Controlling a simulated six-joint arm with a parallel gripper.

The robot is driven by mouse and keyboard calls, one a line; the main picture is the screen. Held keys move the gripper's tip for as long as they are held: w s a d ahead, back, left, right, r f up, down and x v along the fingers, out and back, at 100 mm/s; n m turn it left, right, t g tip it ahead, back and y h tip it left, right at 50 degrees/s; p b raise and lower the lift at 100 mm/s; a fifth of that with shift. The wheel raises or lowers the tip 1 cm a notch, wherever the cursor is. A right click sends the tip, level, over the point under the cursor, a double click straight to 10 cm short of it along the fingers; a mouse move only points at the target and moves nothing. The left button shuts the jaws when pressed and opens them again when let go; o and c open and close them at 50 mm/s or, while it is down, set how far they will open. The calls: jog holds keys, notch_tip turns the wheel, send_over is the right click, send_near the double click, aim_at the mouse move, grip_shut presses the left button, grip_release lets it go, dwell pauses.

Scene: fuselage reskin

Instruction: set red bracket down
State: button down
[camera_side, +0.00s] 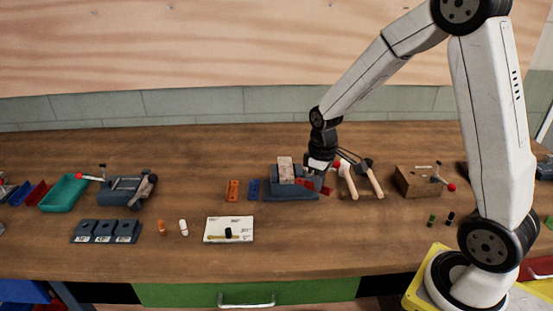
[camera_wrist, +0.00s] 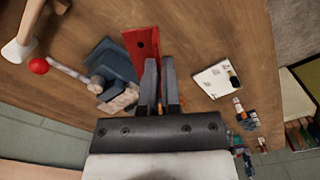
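The red bracket (camera_wrist: 141,45) is a flat red piece with a dark hole. In the wrist view it stretches out past my fingertips. My gripper (camera_wrist: 161,70) has its two dark fingers close together and looks shut on the bracket's near end; the contact itself is partly hidden by the fingers. In the side view my gripper (camera_side: 318,166) is low over the right part of the blue-grey fixture (camera_side: 291,195), and red parts of the bracket (camera_side: 325,189) show beside the fingers. Whether the bracket touches the fixture or table, I cannot tell.
A pale block (camera_side: 286,169) sits on the fixture. Orange (camera_side: 232,190) and blue (camera_side: 254,188) brackets lie left of it.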

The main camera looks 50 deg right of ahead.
jog(key=s+f+n, duration=0.1)
jog(key=n, duration=0.1)
jog(key=a+f+n, duration=0.1)
jog(key=n, duration=0.1)
jog(key=s+f+n, duration=0.1)
jog(key=f+n, duration=0.1)
jog(key=shift+s+a+n, duration=0.15)
jog(key=shift+s+n, duration=0.15)
jog(key=shift+s, duration=0.05)
send_over(320, 234)
jog(key=shift+f, duration=2.25)
jog(key=shift+f, duration=0.1)
jog(key=shift+f, duration=1.65)
jog(key=shift+f, duration=0.15)
jog(key=c, duration=0.8)
grip_release()
